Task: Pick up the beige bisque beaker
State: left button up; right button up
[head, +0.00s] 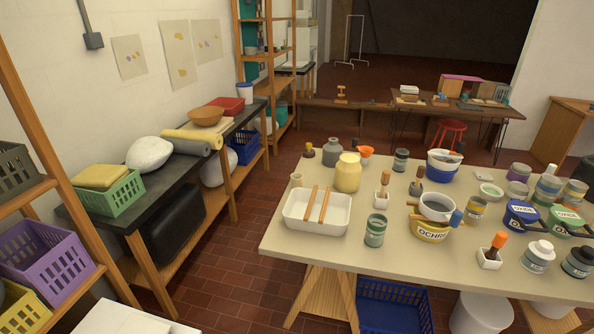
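Neither of my grippers is in view.
The table's right half is crowded with tins, jars, an ochre tub (430,230) and a white-and-blue bucket (442,165). The table's front left is clear. A tiled aisle (235,265) separates it from the black bench (160,177) along the left wall.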

aim_at(296, 177)
jog(key=i, duration=1.75)
jog(key=z, duration=0.9)
